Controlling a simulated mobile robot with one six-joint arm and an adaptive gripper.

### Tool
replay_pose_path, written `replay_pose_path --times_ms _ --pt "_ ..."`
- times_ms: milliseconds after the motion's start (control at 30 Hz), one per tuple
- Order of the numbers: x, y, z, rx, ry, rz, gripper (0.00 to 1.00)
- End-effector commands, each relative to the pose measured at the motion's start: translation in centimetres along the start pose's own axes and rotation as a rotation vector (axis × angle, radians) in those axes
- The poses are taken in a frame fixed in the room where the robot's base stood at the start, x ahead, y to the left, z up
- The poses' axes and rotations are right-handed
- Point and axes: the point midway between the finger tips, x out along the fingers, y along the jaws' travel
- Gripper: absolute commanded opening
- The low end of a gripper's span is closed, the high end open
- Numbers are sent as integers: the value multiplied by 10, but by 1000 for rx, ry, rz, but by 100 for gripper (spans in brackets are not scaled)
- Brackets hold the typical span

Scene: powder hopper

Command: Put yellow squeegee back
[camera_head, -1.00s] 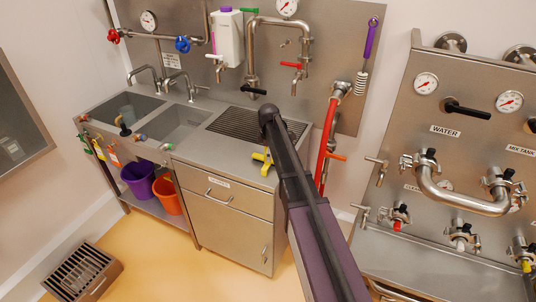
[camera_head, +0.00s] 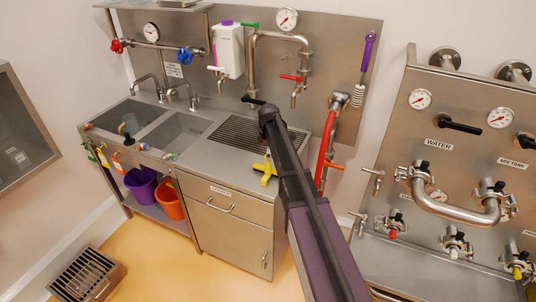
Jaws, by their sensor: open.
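The yellow squeegee (camera_head: 265,170) lies on the steel counter (camera_head: 229,157) near its front edge, just left of my arm. Part of it may be hidden behind the arm. My dark arm reaches up from the bottom right to a rounded joint over the drain grate. My gripper does not show in this view; the arm may be hiding it. Small coloured tools, including a green one (camera_head: 91,152) and an orange one (camera_head: 117,163), hang along the sink's front edge at the left.
Two sink basins (camera_head: 180,132) are left of the ribbed drain grate (camera_head: 232,136). A purple bucket (camera_head: 141,184) and an orange bucket (camera_head: 168,199) stand on the shelf below. A red hose (camera_head: 324,148) hangs right of my arm. A pipe panel (camera_head: 450,170) fills the right side.

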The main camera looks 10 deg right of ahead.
Motion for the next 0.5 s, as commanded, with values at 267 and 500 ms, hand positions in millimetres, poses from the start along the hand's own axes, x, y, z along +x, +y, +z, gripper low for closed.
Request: replay_pose_path --times_ms 267,500 --pt "-28 0 0 0 0 0 71" --pt "-47 0 0 0 0 0 71"
